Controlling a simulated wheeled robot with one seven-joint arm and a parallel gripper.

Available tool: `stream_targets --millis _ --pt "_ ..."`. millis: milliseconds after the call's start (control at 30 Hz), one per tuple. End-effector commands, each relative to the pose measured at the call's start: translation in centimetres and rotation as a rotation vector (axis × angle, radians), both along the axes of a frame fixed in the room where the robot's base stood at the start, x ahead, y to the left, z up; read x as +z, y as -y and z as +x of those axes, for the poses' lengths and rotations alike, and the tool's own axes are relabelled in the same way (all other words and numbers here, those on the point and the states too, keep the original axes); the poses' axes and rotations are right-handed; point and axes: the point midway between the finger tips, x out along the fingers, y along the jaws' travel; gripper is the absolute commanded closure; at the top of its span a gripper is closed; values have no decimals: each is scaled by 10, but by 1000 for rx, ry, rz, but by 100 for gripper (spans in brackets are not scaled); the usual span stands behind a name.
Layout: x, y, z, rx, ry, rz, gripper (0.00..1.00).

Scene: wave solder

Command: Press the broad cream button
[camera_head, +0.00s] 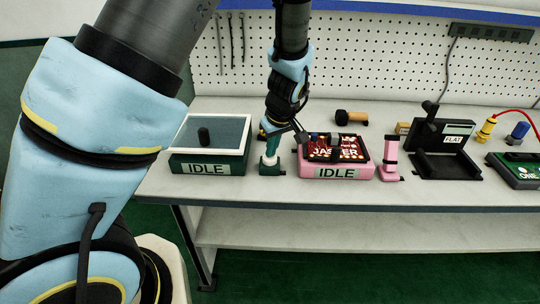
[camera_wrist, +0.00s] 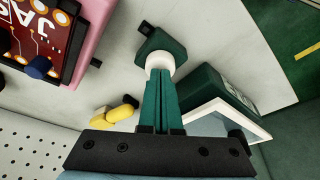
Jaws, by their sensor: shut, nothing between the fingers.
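The broad cream button (camera_head: 270,161) sits on a small dark green base (camera_head: 270,171) near the table's front edge, between the two IDLE boxes. It also shows in the wrist view (camera_wrist: 160,61) as a pale round cap, partly covered by the fingertips. My gripper (camera_head: 268,151) points down over it with its green fingers shut and nothing between them. In the wrist view the closed fingertips (camera_wrist: 159,73) overlap the near side of the cap. I cannot tell whether they touch it or hover just above.
Left is a green IDLE box (camera_head: 209,167) with a white-framed top. Right is a pink IDLE box (camera_head: 337,172) bearing a red circuit board (camera_head: 340,149), then a pink stand (camera_head: 390,160) and a black FLAT fixture (camera_head: 447,166). Yellow objects (camera_wrist: 119,113) lie near the fingers.

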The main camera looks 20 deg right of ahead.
Motion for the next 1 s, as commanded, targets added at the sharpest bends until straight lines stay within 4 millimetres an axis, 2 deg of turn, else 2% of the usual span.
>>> stream_targets --millis 567,1000 --pt "0 0 0 0 0 0 100" --pt "-9 0 0 0 0 1 100"
